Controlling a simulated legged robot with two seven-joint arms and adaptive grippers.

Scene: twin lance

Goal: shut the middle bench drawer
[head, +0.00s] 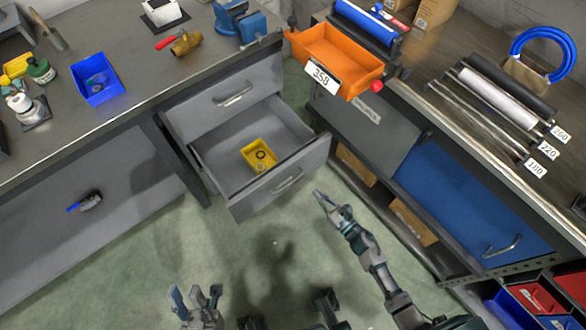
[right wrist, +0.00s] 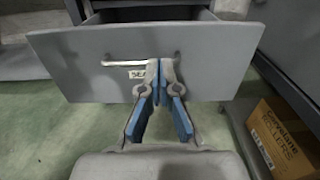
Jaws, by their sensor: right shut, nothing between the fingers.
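The middle bench drawer (head: 285,178) is pulled out from the bench on the left in the head view. A yellow tray (head: 258,156) with small parts sits inside it. Its grey front with a bar handle (right wrist: 138,60) and a label shows in the right wrist view. My right gripper (head: 318,193) is shut and empty, just in front of the drawer front near its right end. My left gripper (head: 195,292) is open and empty at the bottom of the head view.
The top drawer (head: 228,98) above is shut. The right bench's blue cabinet front (head: 465,200) stands beside my right arm. A cardboard box (right wrist: 280,140) lies low at right. Green floor is clear before the drawer.

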